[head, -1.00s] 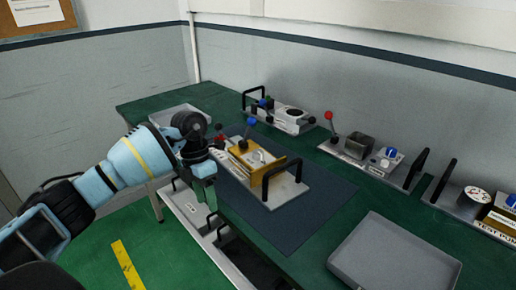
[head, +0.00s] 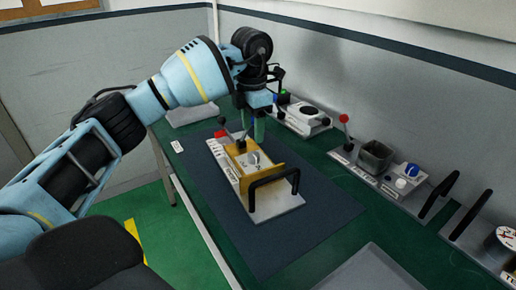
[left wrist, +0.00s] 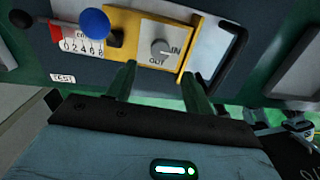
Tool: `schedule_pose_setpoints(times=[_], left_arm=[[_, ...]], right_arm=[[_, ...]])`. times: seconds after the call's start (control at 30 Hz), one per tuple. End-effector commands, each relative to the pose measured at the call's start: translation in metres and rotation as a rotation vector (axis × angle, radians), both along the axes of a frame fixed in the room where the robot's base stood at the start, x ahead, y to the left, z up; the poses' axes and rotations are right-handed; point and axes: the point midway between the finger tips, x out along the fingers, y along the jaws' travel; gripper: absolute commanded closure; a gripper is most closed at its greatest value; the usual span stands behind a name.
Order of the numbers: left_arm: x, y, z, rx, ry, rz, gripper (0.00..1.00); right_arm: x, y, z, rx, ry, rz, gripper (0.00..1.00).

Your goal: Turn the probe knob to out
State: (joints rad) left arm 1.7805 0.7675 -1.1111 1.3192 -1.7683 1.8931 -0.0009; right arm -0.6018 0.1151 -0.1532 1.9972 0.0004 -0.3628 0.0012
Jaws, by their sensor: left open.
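The probe knob (left wrist: 161,47) is a small grey dial on a white plate with IN and OUT printed beside it, set in a yellow frame on the generator module (head: 275,212). It also shows in the head view (head: 253,158). In the left wrist view, OUT is below the knob and IN to its right; I cannot tell the pointer's exact setting. My left gripper (left wrist: 158,78) is open, its two green fingers apart and empty, pointing toward the knob plate. In the head view the left gripper (head: 257,126) hangs above the module's far side. My right gripper is not in view.
A blue ball lever (left wrist: 95,23) and a counter (left wrist: 82,46) sit left of the knob plate. A black handle (head: 273,179) rises at the module's near end. Other modules (head: 380,165) line the wall. The dark mat (head: 300,235) around the module is clear.

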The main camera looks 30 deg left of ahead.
Motion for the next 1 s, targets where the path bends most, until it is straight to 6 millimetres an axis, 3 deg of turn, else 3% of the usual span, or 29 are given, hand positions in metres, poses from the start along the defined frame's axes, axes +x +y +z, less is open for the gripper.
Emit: schedule_pose_setpoints(times=[0.17,0.6,1.0], left_arm=[[0.000,0.000,-0.015,0.001,0.003,0.000,0.48],[0.000,0.000,-0.072,-0.001,0.000,0.000,0.48],[0.000,0.000,-0.078,0.000,-0.001,0.000,0.51]], right_arm=[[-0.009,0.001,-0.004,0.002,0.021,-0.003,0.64],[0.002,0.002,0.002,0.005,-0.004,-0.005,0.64],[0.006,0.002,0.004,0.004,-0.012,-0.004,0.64]])
